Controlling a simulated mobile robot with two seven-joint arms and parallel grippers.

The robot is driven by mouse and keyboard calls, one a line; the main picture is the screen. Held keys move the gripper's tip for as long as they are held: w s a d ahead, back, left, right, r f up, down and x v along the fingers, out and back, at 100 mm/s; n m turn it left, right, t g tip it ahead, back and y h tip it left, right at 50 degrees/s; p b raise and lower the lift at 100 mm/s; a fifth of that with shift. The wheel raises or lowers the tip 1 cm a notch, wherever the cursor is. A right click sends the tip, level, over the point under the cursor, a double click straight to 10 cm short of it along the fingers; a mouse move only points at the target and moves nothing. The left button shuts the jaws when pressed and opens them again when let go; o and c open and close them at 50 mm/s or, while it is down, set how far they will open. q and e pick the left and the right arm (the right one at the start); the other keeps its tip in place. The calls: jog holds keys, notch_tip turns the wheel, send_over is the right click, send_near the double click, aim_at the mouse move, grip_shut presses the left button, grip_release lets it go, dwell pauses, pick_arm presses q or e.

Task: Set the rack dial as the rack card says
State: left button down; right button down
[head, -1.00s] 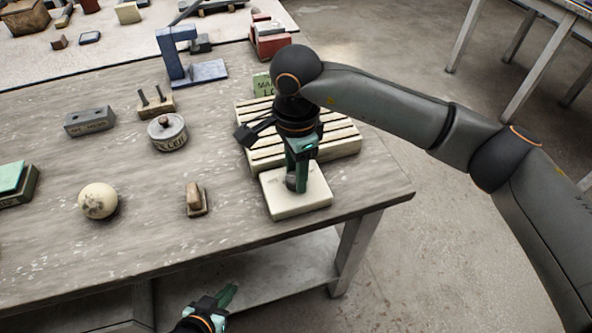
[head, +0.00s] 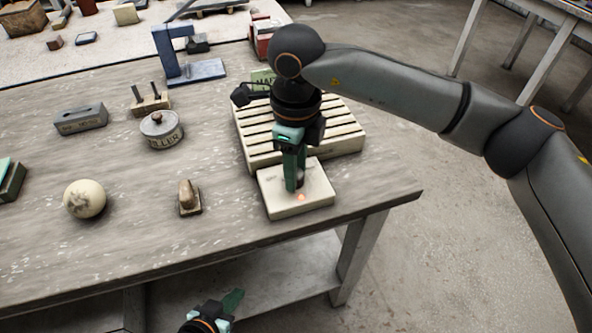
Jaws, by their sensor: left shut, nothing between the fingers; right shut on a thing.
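The rack (head: 338,142) is a cream slatted frame near the table's right end. A cream block (head: 318,192) with the dial on it sits against its front. My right gripper (head: 295,184) points down at this block and is shut on the dial's knob, which it mostly hides. A small orange light (head: 301,198) shows on the block just before the fingers. The dial's marks cannot be read. A green card (head: 263,77) with dark letters stands behind the rack, partly hidden by my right arm. My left gripper (head: 233,300) is shut and empty, low before the table's front edge.
On the table (head: 120,230) stand a pale sphere (head: 85,199), a small brown-handled piece (head: 189,197), a lidded round tin (head: 162,130), a grey block (head: 81,119), a holder with two pegs (head: 150,102) and a blue stand (head: 190,70). The front middle is bare.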

pick_arm(q)
jog(key=shift+s+a+f, duration=0.2)
jog(key=shift+s+f, duration=0.15)
pick_arm(e)
jog(key=shift+m, duration=1)
pick_arm(q)
jog(key=shift+b, duration=0.3)
pick_arm(e)
jog(key=shift+r, duration=0.1)
pick_arm(q)
jog(key=shift+f, duration=0.1)
pick_arm(e)
jog(key=shift+c, duration=2.2)
grip_release()
pick_arm(q)
jog(key=shift+r+p, duration=0.35)
jog(key=shift+p, duration=0.15)
pick_arm(e)
notch_tip(320, 180, up, 12)
jog(key=shift+r, duration=0.2)
pick_arm(q)
jog(key=shift+d, duration=0.1)
